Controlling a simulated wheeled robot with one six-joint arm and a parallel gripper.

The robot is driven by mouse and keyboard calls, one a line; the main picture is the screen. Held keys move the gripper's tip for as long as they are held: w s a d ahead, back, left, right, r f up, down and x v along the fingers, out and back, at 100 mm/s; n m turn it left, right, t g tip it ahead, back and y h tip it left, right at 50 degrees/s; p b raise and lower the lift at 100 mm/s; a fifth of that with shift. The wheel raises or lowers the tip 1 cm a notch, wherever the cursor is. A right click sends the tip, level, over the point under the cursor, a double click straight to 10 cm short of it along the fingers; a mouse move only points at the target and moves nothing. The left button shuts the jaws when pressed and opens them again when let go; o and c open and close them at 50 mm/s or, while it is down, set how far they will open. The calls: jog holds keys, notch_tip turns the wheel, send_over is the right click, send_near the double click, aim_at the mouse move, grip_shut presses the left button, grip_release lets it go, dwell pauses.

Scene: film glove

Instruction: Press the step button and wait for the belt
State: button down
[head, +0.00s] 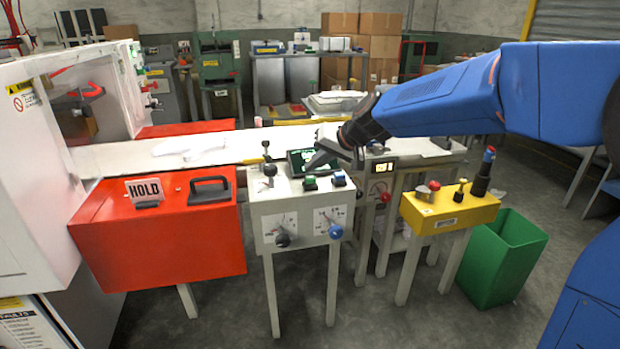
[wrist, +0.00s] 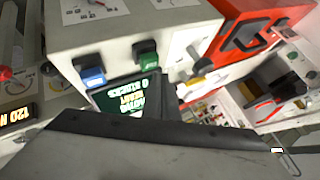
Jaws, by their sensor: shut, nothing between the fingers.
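A white control box (head: 290,205) stands in the middle of the head view. A green button (head: 310,183) and a blue button (head: 339,179) sit on its top in front of a dark screen (head: 296,157). In the wrist view the green button (wrist: 146,50), blue button (wrist: 93,76) and lit screen (wrist: 135,98) show beyond my gripper. I cannot read which button is the step button. My gripper (head: 318,162) is shut and empty, above the box near the screen and green button. Contact cannot be told. The pale belt (head: 240,147) runs behind the box, with white film-like pieces (head: 180,146) at left.
A red box (head: 160,235) with a HOLD sign (head: 144,190) and black handle stands at left. A yellow box (head: 450,211) with a red knob and black posts stands at right, beside a green bin (head: 503,255). A small lever (head: 269,172) rises left of the buttons.

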jog(key=shift+f, duration=0.1)
dwell(0.6)
jog(key=shift+f, duration=0.3)
